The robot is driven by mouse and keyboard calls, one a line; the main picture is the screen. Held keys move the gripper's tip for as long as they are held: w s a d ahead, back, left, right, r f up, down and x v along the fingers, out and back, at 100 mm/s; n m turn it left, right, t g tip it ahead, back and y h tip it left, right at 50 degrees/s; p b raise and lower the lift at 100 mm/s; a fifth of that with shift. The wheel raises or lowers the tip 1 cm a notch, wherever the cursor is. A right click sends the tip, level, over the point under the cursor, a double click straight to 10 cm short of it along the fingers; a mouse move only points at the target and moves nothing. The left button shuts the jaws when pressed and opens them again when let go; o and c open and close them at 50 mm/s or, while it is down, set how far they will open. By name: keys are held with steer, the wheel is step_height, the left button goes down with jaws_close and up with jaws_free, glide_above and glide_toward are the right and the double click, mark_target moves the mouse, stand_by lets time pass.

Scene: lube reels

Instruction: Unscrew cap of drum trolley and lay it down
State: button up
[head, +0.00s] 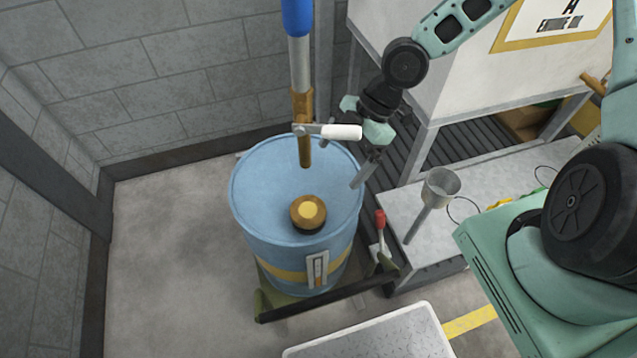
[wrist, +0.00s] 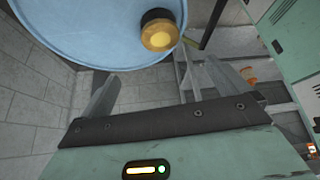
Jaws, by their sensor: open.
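A blue drum (head: 270,185) with a yellow band stands on a low trolley (head: 325,303). A round brown cap (head: 308,212) with a yellow centre sits on the drum's top, near the front edge. The cap also shows in the wrist view (wrist: 159,33), at the top middle on the drum's blue lid (wrist: 95,25). My gripper (head: 362,182) is over the drum's right edge, to the right of the cap and apart from it. In the wrist view, its two fingers (wrist: 148,90) are spread wide with nothing between them.
A pump with a blue handle (head: 297,15) and white lever (head: 341,132) rises from the back of the lid. A grey funnel (head: 440,186) and a red-handled lever (head: 380,220) stand to the right. Walls close in behind and left. Floor left of the drum is clear.

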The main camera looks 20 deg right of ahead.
mark_target(309, 209)
steer(key=b+x, duration=0.5)
steer(key=x, duration=1)
steer(key=shift+f, duration=0.15)
steer(key=shift+c, duration=0.3)
steer(key=c, duration=1)
steer(key=shift+r+p, duration=0.2)
steer(key=shift+p, duration=0.4)
steer(key=n+g+p, duration=0.1)
steer(key=p, duration=0.3)
steer(key=n+p, duration=0.2)
steer(key=p, duration=0.3)
steer(key=shift+w+a+n+g+h, duration=0.1)
steer(key=shift+n+g+h, duration=0.2)
steer(key=shift+g, duration=0.1)
steer(key=shift+f+n, duration=0.25)
steer(key=shift+n, duration=0.05)
steer(key=shift+n+g, duration=0.3)
steer(key=shift+n, duration=0.1)
